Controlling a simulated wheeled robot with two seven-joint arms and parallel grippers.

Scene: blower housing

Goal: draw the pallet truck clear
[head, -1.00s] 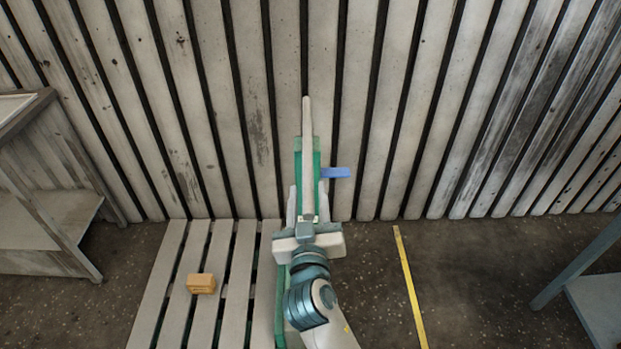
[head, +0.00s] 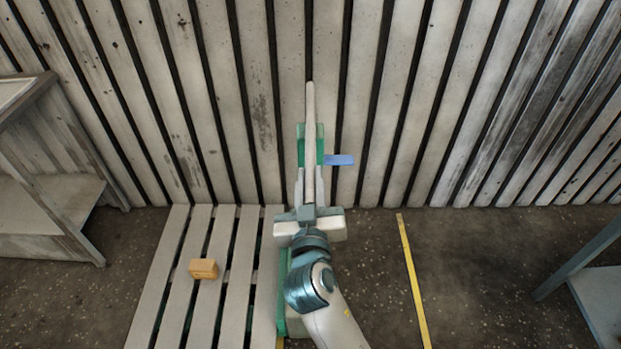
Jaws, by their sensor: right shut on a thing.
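The pallet truck shows as a green body (head: 281,300) beside and partly behind my right arm, with a green upright part (head: 301,148) standing toward the wall. A pale bar (head: 310,125), apparently its handle, rises from my right gripper (head: 309,205). The right gripper is shut on this handle; the fingertips are hard to make out. A slatted pallet (head: 208,240) lies at the truck's left, with green showing in gaps between its slats. My arm hides much of the truck. My left gripper is not in view.
A small cardboard box (head: 203,268) sits on the pallet. A shelf unit (head: 55,190) stands at the left and a table (head: 595,290) at the right. A yellow floor line (head: 412,280) crosses the open floor. A slatted wall (head: 430,100) closes the back. A blue piece (head: 339,160) juts out by the handle.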

